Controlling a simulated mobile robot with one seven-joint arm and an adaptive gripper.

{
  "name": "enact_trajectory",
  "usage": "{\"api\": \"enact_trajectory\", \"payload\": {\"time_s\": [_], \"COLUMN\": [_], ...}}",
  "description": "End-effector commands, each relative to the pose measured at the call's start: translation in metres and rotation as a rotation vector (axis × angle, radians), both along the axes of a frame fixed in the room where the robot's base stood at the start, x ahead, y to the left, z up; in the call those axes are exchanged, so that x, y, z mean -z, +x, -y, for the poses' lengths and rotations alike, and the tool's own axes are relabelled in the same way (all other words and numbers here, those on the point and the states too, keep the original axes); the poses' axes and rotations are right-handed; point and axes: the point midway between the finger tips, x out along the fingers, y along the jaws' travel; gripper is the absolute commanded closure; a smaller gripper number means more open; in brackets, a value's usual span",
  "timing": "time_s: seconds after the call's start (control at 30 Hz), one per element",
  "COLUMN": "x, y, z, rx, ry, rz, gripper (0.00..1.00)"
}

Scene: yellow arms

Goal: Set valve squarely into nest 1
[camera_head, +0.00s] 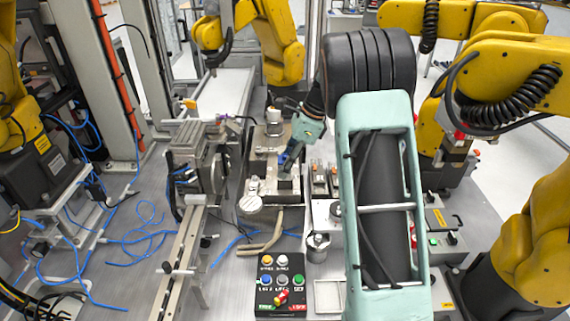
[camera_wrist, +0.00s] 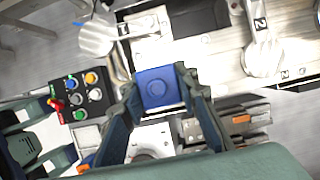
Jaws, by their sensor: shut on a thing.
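My gripper (camera_head: 290,158) is over the metal fixture (camera_head: 262,168) in the head view. The fixture also shows in the wrist view (camera_wrist: 215,55), with a clamp marked 2 (camera_wrist: 262,50). I cannot make out a mark for nest 1, nor whether the valve touches the fixture.
A button box (camera_head: 281,285) stands in front of the fixture, also seen in the wrist view (camera_wrist: 84,93). A grey machine unit (camera_head: 197,160) and a rail (camera_head: 183,255) are left of it. Yellow robot arms (camera_head: 500,75) stand around. Blue cables (camera_head: 130,240) lie on the left.

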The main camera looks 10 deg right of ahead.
Motion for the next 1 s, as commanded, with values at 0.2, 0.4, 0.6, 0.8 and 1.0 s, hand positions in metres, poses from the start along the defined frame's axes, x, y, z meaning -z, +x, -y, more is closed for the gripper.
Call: {"api": "enact_trajectory", "payload": {"time_s": [0.2,0.4,0.6,0.8,1.0], "x": [0.019,0.03,0.037,0.037,0.037], "y": [0.0,0.0,0.0,0.0,0.0], "z": [0.0,0.0,0.0,0.0,0.0], "rx": [0.0,0.001,0.001,0.001,0.001], "ry": [0.0,0.0,0.0,0.0,0.0], "rz": [0.0,-0.001,0.0,0.0,0.0], "gripper": [1.0,1.0,1.0,1.0,0.59]}}
